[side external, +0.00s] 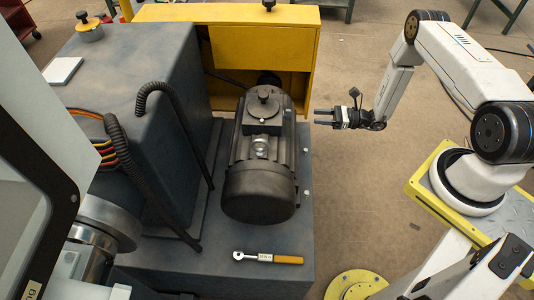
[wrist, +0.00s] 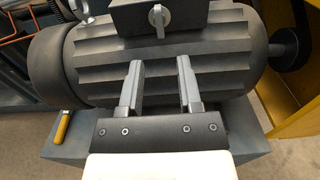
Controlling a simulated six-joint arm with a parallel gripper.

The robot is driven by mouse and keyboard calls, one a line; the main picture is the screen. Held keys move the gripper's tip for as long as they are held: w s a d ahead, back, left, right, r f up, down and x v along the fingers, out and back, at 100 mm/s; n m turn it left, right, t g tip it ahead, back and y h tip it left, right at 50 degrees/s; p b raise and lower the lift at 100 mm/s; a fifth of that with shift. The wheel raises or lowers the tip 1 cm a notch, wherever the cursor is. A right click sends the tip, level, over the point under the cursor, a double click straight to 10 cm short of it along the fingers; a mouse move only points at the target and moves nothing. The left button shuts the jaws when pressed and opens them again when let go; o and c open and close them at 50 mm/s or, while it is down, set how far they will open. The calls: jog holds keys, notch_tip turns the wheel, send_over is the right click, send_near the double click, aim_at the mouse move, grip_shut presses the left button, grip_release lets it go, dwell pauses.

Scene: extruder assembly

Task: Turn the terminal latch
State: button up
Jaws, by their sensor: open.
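The terminal latch (wrist: 157,18) is a small light grey knob with an upright grip bar. It sits on the near face of the dark terminal box (wrist: 190,15) on the ribbed motor (wrist: 160,65), at the top of the wrist view. In the side view the terminal box (side external: 263,106) is on top of the dark motor (side external: 259,190), and I cannot make out the latch there. My gripper (side external: 317,117) is to the right of the motor, apart from it. In the wrist view its two fingers (wrist: 160,66) are open and empty, below the latch.
A wrench with an orange handle (side external: 268,258) lies on the dark base (side external: 215,270) in front of the motor. A yellow cabinet (side external: 240,45) stands behind the motor. A large dark housing (side external: 130,90) with black hoses is on the left.

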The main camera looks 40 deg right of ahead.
jog(key=shift+w+a, duration=0.1)
jog(key=shift+w, duration=0.05)
send_over(293, 133)
jog(key=shift+d, duration=0.4)
dwell(0.5)
jog(key=shift+w+a, duration=0.1)
jog(key=shift+w, duration=0.05)
grip_shut()
dwell(0.4)
